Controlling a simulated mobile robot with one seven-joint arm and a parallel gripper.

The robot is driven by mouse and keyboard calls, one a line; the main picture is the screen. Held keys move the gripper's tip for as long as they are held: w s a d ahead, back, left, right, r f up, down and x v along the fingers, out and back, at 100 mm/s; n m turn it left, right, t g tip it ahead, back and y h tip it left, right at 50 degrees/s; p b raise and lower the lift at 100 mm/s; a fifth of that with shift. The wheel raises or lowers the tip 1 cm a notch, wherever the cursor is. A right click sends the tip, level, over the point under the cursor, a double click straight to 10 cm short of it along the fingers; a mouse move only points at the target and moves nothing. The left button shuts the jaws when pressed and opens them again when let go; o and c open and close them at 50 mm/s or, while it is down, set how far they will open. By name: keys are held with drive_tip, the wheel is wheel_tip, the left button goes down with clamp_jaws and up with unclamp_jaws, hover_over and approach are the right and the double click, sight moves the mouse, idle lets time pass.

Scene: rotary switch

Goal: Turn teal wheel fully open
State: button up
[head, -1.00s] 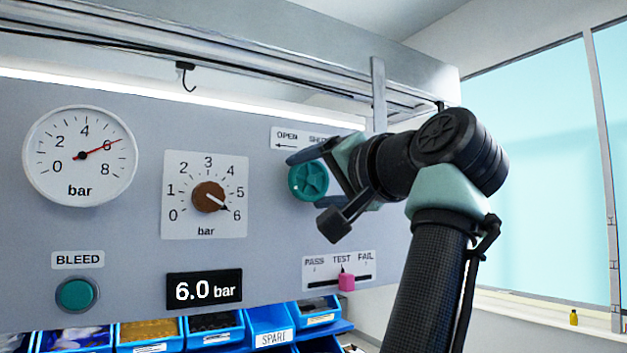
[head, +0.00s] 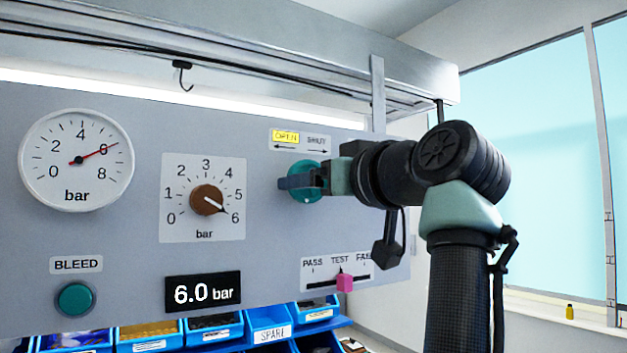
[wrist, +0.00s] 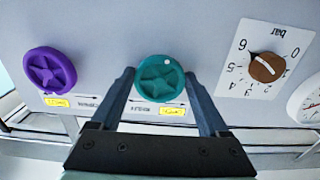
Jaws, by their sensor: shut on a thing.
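The teal wheel (head: 306,168) is mounted on the grey panel, partly hidden by my gripper in the head view. My gripper (head: 299,182) reaches it from the right, shut on the wheel. In the wrist view the teal wheel (wrist: 160,76) sits between the two fingers of my gripper (wrist: 159,75), one finger on each side of its rim. The OPEN label (head: 285,136) above the wheel is lit yellow, while the SHUT label beside it is unlit.
A purple wheel (wrist: 51,70) is beside the teal one in the wrist view. A brown knob (head: 206,200) points at 6, and the display (head: 203,291) reads 6.0 bar. A round gauge (head: 77,160), a BLEED button (head: 75,298) and a pink slider (head: 345,282) share the panel.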

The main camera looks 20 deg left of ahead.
drive_tip(key=shift+w+f+n, duration=0.1)
drive_tip(key=shift+f+n, duration=0.1)
drive_tip(key=shift+n, duration=0.9)
drive_tip(key=o, duration=1.2)
drive_tip(key=shift+o, duration=0.2)
drive_tip(key=shift+d+r, duration=0.1)
drive_tip(key=b+v, duration=0.5)
drive_tip(key=v, duration=0.8)
drive_tip(key=shift+b, duration=0.4)
